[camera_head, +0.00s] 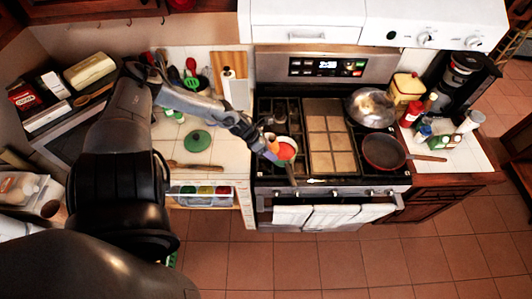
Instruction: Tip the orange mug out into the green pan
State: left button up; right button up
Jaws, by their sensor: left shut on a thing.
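My left gripper (270,141) reaches in from the left over the left front of the stove. It is shut on the orange mug (271,155), a small orange shape at its tip, mostly hidden by the fingers. The mug is small and its tilt is hard to tell. Right beside and below it is a small pan (292,174) on the left front burner, with its dark greenish handle pointing toward the front edge. A red-orange surface (286,151) shows inside its pale rim. My right gripper is out of view.
A griddle (331,138) fills the middle of the stove.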

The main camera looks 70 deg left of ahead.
pick_arm(q)
jog(key=w+d+m+h+b, duration=0.1)
jog(key=w+d+b, duration=0.1)
jog(key=w+b, duration=0.7)
jog(key=shift+w+d+m+b, duration=0.15)
jog(key=shift+d+m+b, duration=0.2)
jog(key=shift+b, duration=2.15)
jog(key=shift+d+r, duration=0.1)
jog(key=shift+s+a+r+t+h, duration=0.15)
jog(key=shift+t+h, duration=0.25)
jog(key=shift+h, duration=0.4)
jog(key=shift+s+a+r+t+h, duration=0.1)
jog(key=shift+a+r+t+h, duration=0.25)
jog(key=shift+h, duration=0.45)
jog(key=shift+f, duration=0.1)
jog(key=shift+s+a+n+t+h, duration=0.15)
jog(key=shift+n+t+h, duration=0.3)
jog(key=shift+t+h, duration=0.25)
